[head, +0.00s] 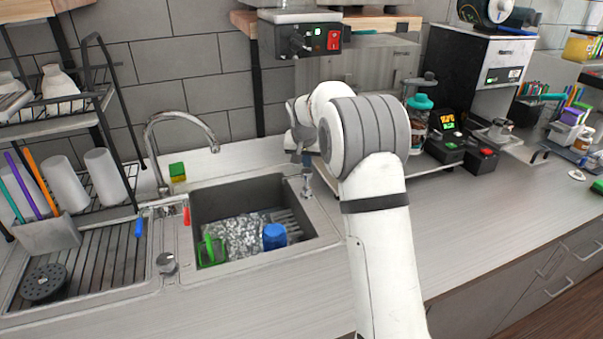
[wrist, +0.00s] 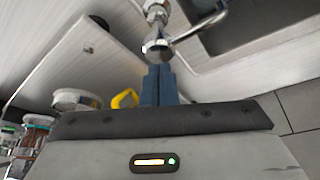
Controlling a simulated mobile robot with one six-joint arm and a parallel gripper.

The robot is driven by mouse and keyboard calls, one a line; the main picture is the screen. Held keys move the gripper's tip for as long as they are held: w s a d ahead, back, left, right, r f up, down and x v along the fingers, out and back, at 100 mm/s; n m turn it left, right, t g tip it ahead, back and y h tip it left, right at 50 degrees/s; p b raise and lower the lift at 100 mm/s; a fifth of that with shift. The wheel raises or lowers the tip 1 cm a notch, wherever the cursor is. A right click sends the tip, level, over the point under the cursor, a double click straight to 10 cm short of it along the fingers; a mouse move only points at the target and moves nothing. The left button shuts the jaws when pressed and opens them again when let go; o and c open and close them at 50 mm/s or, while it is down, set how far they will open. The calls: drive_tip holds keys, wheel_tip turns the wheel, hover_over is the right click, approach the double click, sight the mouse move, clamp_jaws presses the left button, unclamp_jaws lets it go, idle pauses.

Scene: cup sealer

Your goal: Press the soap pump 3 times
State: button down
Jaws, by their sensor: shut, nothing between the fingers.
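The soap pump (head: 306,188) is a small chrome dispenser on the counter at the right edge of the sink. In the wrist view, its round chrome head (wrist: 158,46) and curved spout (wrist: 205,22) show just beyond my fingertips. My gripper (head: 306,166) is above the pump, with its blue fingers pointing down. In the wrist view the fingers (wrist: 159,70) are closed together and empty, with their tips at the pump head. I cannot tell whether they touch it.
The chrome faucet (head: 180,118) arches left of my gripper. The front right counter is clear.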

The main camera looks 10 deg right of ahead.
sight(307, 172)
drive_tip(key=shift+s+f+b, duration=0.1)
drive_tip(key=shift+f+b, duration=1.2)
drive_tip(key=shift+f, duration=0.4)
drive_tip(key=shift+r+p, duration=0.95)
drive_tip(key=shift+r, duration=0.65)
drive_tip(key=shift+f, duration=0.15)
